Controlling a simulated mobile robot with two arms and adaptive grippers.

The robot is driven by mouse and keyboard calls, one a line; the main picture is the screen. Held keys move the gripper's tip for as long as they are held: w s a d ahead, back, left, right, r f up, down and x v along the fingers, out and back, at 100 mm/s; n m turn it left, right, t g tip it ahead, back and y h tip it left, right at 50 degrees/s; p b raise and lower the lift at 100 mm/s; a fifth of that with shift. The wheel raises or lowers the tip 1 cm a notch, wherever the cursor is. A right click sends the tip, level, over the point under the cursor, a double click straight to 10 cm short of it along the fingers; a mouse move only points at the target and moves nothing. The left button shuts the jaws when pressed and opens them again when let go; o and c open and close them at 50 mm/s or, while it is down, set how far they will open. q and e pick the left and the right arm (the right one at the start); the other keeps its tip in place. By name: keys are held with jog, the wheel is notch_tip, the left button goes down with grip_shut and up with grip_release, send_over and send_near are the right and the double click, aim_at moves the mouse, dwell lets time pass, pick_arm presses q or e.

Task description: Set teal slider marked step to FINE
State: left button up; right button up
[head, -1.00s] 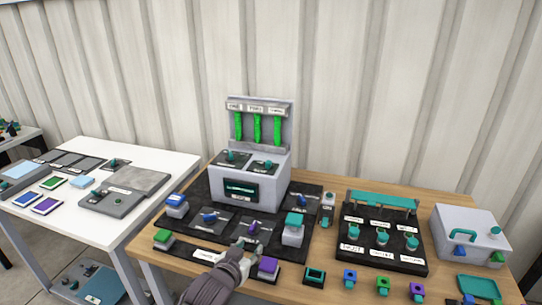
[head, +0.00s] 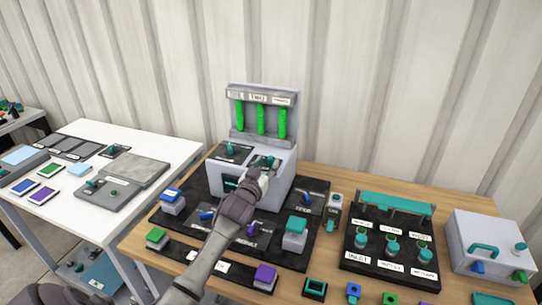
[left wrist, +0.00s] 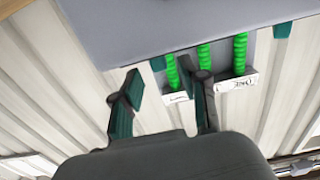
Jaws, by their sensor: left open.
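The grey machine (head: 270,180) stands at the back of the wooden table. Its top has two dark panels, each with a teal control: the left one (head: 230,148) stands clear, and the right one (head: 266,161) is at my left gripper. Its front has a dark window with a teal bar (head: 230,184), partly hidden by my arm. I cannot read which control is marked step or any FINE mark. My left gripper (head: 264,173) is over the machine's front top edge; contact is unclear.
Three green columns (head: 260,119) rise behind the machine top. A dark board with blue and purple controls lies in front, partly under my arm. A teal-topped block (head: 295,233) stands to the right, and a dark panel with teal knobs (head: 390,250) further right.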

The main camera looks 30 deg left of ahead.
aim_at(270, 158)
pick_arm(q)
jog(key=x, duration=0.2)
jog(key=shift+w+a+r, duration=0.15)
jog(key=shift+w, duration=0.45)
jog(key=shift+w+a, duration=0.15)
jog(key=shift+w, duration=0.2)
jog(key=c, duration=0.8)
grip_shut()
pick_arm(e)
jog(key=shift+w+a+r, duration=0.1)
jog(key=shift+w+r, duration=0.05)
jog(key=shift+w, duration=0.25)
jog(key=shift+w+a+r, duration=0.1)
jog(key=shift+w+r, duration=0.05)
jog(key=shift+w, duration=0.25)
